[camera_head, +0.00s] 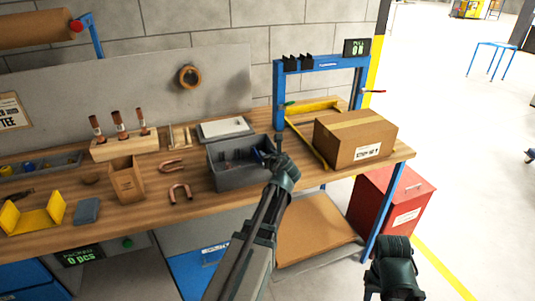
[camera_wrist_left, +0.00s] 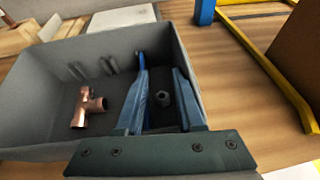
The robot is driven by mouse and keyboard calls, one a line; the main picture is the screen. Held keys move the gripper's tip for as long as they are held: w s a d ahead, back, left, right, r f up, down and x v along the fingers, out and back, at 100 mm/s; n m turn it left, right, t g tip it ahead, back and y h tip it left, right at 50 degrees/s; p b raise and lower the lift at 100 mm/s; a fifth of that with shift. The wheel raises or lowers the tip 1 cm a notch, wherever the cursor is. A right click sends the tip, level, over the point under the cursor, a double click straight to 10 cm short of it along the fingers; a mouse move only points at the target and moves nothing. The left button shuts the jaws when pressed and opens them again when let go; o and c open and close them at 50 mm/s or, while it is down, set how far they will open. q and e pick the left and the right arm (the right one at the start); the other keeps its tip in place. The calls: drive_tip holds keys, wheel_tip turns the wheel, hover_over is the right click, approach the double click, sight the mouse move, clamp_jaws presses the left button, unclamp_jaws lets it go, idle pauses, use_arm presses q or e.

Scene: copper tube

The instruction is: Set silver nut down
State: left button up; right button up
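The small silver nut (camera_wrist_left: 162,98) is in the grey bin (camera_wrist_left: 35,100), low between my left gripper's two blue fingers. A gap shows on both sides of it, so it looks loose. My left gripper (camera_wrist_left: 161,80) is open and reaches down into the bin's right part. In the head view the left gripper (camera_head: 262,156) is over the bin (camera_head: 240,178), and the nut is too small to make out there. A copper tee (camera_wrist_left: 88,108) lies in the bin left of the fingers. My right gripper's fingers do not show.
A cardboard box (camera_head: 355,138) stands right of the bin, beside a blue frame (camera_head: 279,95) with yellow rails. A white-topped tray (camera_head: 225,128) is behind the bin.

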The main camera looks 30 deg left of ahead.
use_arm(q)
drive_tip(key=shift+s+f, duration=0.15)
drive_tip(key=shift+f, duration=0.2)
drive_tip(key=shift+r+p, duration=0.2)
drive_tip(key=shift+p, duration=0.1)
drive_tip(key=shift+w+a+r+g+p, duration=0.1)
drive_tip(key=shift+w+r+g+p, duration=0.1)
drive_tip(key=shift+r+g+p, duration=0.25)
drive_tip(key=p+v, duration=0.4)
drive_tip(key=v, duration=0.7)
drive_tip(key=shift+s+f+p, duration=0.15)
drive_tip(key=shift+s+p, duration=0.15)
drive_tip(key=shift+p, duration=0.05)
drive_tip(key=s+d+f+n+g+h, duration=0.2)
drive_tip(key=s+d+n, duration=0.4)
drive_tip(key=d, duration=0.3)
drive_tip(key=s+d+f+n+g+h, duration=0.3)
drive_tip(key=s+d+f+n+g, duration=0.1)
drive_tip(key=s+d+f+n, duration=0.3)
drive_tip(key=s+d+f+n+g+h, duration=0.3)
drive_tip(key=s+d+n, duration=0.3)
drive_tip(key=d+n, duration=0.4)
drive_tip(key=shift+s+d+f, duration=0.4)
drive_tip(key=shift+d+f, duration=0.3)
drive_tip(key=shift+d, duration=0.3)
